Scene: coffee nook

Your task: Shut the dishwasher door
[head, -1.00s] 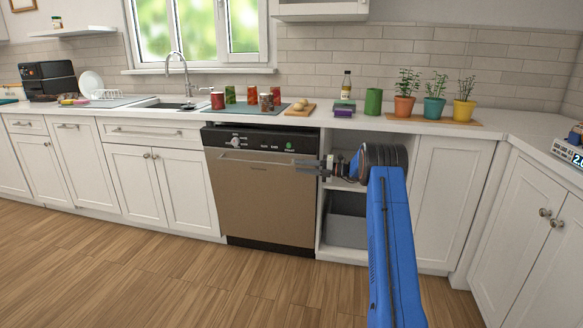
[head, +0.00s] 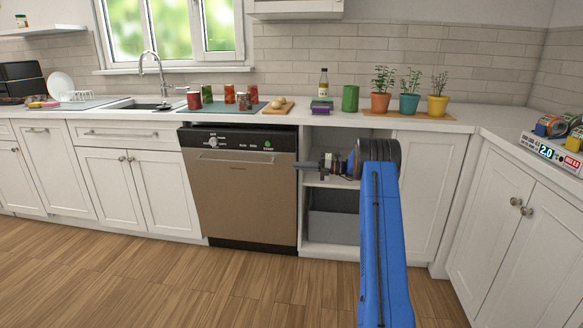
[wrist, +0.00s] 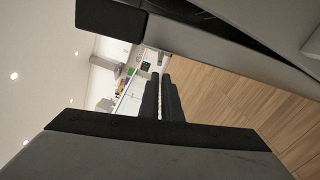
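The dishwasher (head: 237,190) stands under the counter in the head view. Its door has a brown-grey front, a black control panel and a bar handle. The door stands nearly upright. A dark strip shows along its top; I cannot tell whether it is fully flush. My gripper (head: 299,166) points left at the door's right edge, at about handle height, in front of the open shelf. In the wrist view its dark fingers (wrist: 162,98) lie close together with nothing visible between them. I cannot tell whether it touches the door.
An open shelf with a grey bin (head: 333,215) is right of the dishwasher. Cans and jars stand on a mat (head: 215,108) on the counter above. Potted plants (head: 409,104) stand farther right. Side cabinets (head: 513,225) close off the right. The wooden floor (head: 120,265) in front is clear.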

